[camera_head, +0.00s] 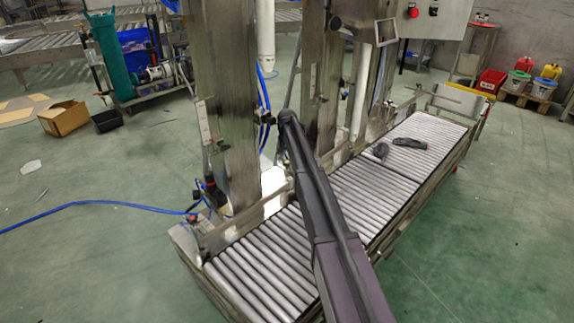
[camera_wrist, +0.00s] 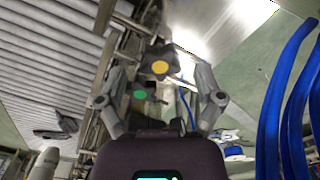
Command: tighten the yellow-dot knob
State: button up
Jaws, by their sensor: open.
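In the wrist view, the yellow-dot knob (camera_wrist: 160,66) is a dark, lobed knob with a yellow disc on its face. It is ahead of my gripper (camera_wrist: 160,82), whose two grey fingers stand apart on its left and right. I see no finger touching the knob; how deep it sits between them is hard to judge. A green dot (camera_wrist: 139,94) shows lower left of the knob, also between the fingers. In the head view, my arm reaches to a steel post, where a dark knob (camera_head: 265,118) shows; its dot colour is too small to tell.
A roller conveyor (camera_head: 345,195) runs below the posts, with dark objects (camera_head: 410,143) on it. Blue hoses (camera_wrist: 290,95) hang close on the right in the wrist view. A cardboard box (camera_head: 64,118) is on the floor at left. Open floor lies at front left.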

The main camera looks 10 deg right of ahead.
jog(key=shift+f, duration=0.45)
jog(key=shift+c, duration=0.2)
jog(key=c, duration=1.1)
